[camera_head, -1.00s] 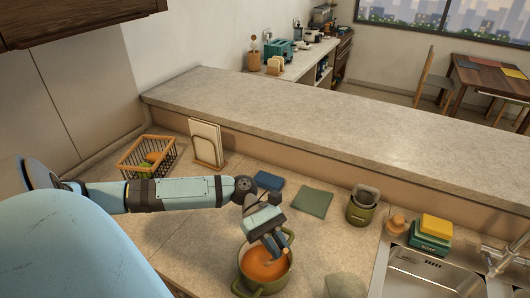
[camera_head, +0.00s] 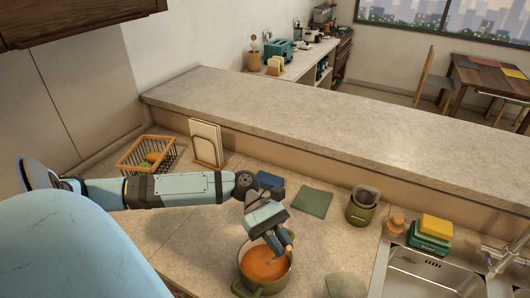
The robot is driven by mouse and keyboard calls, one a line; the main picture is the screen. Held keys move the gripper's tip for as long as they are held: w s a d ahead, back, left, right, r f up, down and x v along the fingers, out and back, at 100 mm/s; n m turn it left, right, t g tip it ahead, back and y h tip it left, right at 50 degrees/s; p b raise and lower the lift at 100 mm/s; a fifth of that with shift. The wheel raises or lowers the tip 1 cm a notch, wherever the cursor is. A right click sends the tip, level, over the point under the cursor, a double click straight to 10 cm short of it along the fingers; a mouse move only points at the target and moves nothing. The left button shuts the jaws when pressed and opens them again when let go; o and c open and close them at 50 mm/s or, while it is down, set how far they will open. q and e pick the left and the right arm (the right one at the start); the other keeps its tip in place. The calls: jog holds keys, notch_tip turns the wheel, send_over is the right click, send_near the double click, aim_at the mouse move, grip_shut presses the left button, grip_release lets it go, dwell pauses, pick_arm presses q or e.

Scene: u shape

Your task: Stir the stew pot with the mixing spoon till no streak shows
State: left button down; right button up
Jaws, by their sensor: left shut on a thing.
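The green stew pot (camera_head: 262,287) stands on the counter at the bottom centre, with smooth-looking orange-brown stew (camera_head: 262,264) inside. I cannot make out any streak at this size. My left gripper (camera_head: 283,243) reaches over the pot's far right rim, pointing down, and is shut on a thin thing. Only a small brown bit of it, likely the mixing spoon (camera_head: 290,236), shows at the fingers. The rest of the spoon is hidden by the fingers or the stew. My right gripper is out of view.
A green canister (camera_head: 360,212) stands to the right, near the sink (camera_head: 428,275). A wire basket (camera_head: 146,157) and upright boards (camera_head: 206,143) stand at the back left. A pale rounded object (camera_head: 346,285) is right of the pot.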

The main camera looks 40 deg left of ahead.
pick_arm(q)
jog(key=shift+r, duration=0.1)
jog(key=shift+r, duration=2.45)
